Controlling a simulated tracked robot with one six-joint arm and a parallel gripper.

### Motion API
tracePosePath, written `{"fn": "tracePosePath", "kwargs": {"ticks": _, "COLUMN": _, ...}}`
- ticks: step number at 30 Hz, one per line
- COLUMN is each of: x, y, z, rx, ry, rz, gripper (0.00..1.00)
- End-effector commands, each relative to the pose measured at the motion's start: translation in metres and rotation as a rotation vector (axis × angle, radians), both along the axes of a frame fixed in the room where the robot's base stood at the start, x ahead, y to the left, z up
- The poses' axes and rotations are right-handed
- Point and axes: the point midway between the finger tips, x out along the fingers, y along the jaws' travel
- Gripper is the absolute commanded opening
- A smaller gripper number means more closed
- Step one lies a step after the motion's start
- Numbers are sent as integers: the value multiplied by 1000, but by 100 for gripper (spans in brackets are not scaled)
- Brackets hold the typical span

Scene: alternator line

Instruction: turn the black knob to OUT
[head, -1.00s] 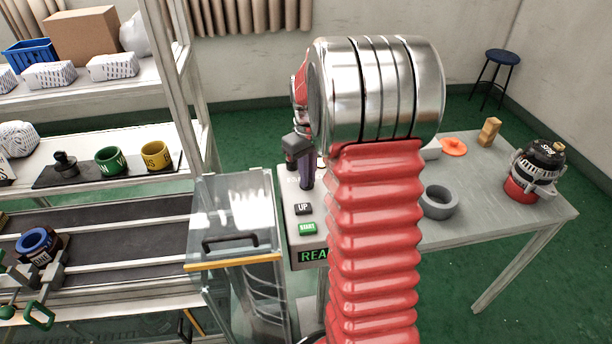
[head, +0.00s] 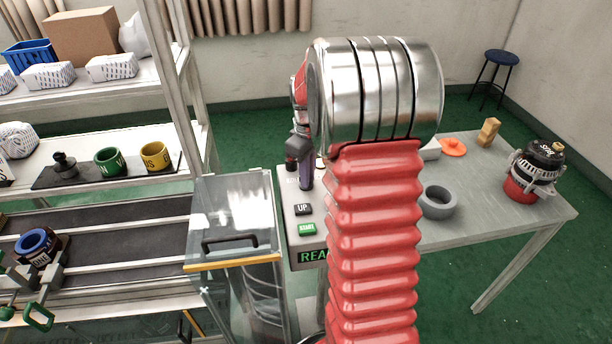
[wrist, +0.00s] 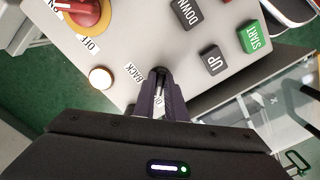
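The black knob (wrist: 159,71) is on the grey control panel (wrist: 118,45), mostly hidden by my fingertips in the wrist view. My gripper (wrist: 161,80) is at it, its two dark fingers close together with the knob between their tips. A BACK label (wrist: 133,72) is just left of the knob. Another label, partly covered and reading like OUT (wrist: 159,99), shows between the fingers. In the head view my gripper (head: 306,178) points down at the panel (head: 292,190), and the knob is hidden there. I cannot read the knob's pointer.
Beside the knob are a white button (wrist: 100,78), a red rotary switch (wrist: 82,12), black DOWN (wrist: 187,12) and UP (wrist: 212,60) buttons and a green START button (wrist: 249,37). A clear-walled box (head: 236,215) stands left of the panel.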

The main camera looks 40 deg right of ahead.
Motion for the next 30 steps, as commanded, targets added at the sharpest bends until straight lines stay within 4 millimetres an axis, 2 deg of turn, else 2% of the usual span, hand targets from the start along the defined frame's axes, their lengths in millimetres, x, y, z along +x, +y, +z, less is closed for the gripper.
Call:
{"fn": "tracePosePath", "kwargs": {"ticks": 8, "x": 1, "y": -1, "z": 1, "rx": -2, "ry": -3, "rz": 0, "gripper": 29}}
{"fn": "tracePosePath", "kwargs": {"ticks": 19, "x": 0, "y": -1, "z": 6, "rx": -2, "ry": -1, "rz": -1, "gripper": 29}}
{"fn": "tracePosePath", "kwargs": {"ticks": 23, "x": 0, "y": -1, "z": 19, "rx": -2, "ry": -1, "rz": -1, "gripper": 29}}
{"fn": "tracePosePath", "kwargs": {"ticks": 30, "x": 1, "y": -1, "z": 58, "rx": -3, "ry": -3, "rz": 0, "gripper": 29}}
